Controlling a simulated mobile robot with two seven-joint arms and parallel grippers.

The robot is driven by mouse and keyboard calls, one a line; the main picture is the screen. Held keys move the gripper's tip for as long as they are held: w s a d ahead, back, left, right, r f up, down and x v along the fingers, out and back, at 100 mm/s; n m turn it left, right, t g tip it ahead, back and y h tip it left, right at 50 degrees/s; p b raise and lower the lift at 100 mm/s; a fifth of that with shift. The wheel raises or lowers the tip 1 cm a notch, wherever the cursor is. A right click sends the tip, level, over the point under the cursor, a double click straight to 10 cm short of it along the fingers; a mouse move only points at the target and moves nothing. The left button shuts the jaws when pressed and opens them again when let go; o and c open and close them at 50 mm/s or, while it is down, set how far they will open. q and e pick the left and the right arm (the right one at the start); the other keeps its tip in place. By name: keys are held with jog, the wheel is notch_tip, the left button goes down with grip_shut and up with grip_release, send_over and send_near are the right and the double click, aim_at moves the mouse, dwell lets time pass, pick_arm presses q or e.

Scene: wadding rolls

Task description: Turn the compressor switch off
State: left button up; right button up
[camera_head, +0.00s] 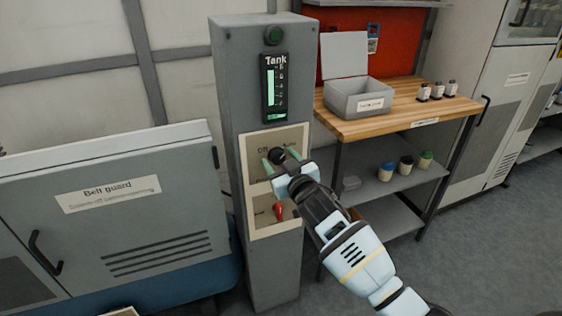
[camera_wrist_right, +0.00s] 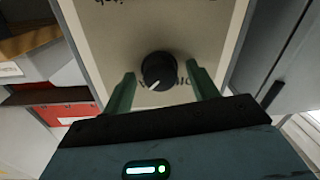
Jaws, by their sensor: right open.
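The compressor switch is a round black knob (camera_head: 277,156) on a cream plate (camera_head: 292,137) on the front of a grey column. In the right wrist view the knob (camera_wrist_right: 158,71) shows a white pointer line aimed to the lower left. My right gripper (camera_head: 281,155) is open, with its green fingers on either side of the knob. In the wrist view the fingertips (camera_wrist_right: 160,76) flank the knob with gaps on both sides. The plate's lettering is partly hidden by the gripper. My left gripper is not in view.
A red switch (camera_head: 279,211) sits lower on the column (camera_head: 225,70), below the knob. A Tank gauge (camera_head: 274,88) and a green button (camera_head: 272,35) are above. The Belt guard cabinet (camera_head: 120,220) stands left; a wooden bench (camera_head: 400,118) with an open grey box (camera_head: 350,100) stands right.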

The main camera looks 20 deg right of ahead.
jog(key=shift+c, duration=0.3)
jog(key=c, duration=0.7)
jog(key=shift+c, duration=1.2)
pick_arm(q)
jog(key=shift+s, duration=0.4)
